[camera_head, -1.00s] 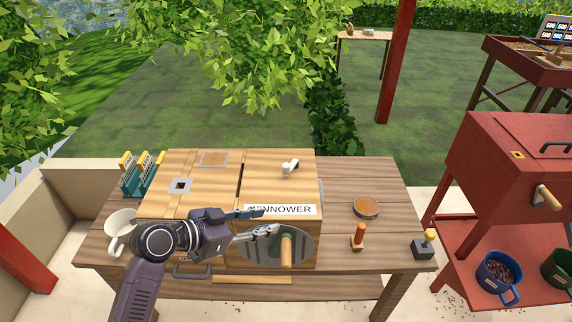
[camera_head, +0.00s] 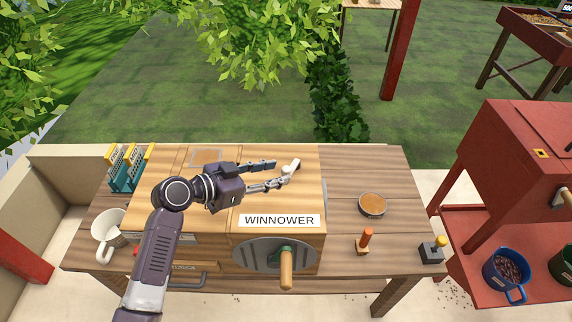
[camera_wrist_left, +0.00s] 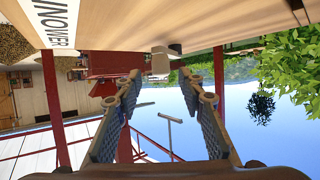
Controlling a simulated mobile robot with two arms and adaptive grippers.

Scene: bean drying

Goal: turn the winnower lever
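The winnower (camera_head: 225,170) is a light wooden box on the table, with its name label on the front edge. A small white lever (camera_head: 292,165) sits on its top at the right. My left gripper (camera_head: 281,173) is open above the winnower's top, its fingertips pointing right at the lever. The fingertips are close to it; I cannot tell if they touch. In the left wrist view the lever (camera_wrist_left: 160,60) shows ahead between the two open fingers (camera_wrist_left: 160,90). On the winnower's front is a green crank with a wooden handle (camera_head: 286,268). My right gripper is not in view.
A round brown-filled dish (camera_head: 372,204), an orange-handled tool (camera_head: 365,241) and a yellow-knobbed switch box (camera_head: 433,248) stand on the table at right. A white mug (camera_head: 108,233) and a teal rack (camera_head: 127,170) are at left. A red machine (camera_head: 520,160) stands further right.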

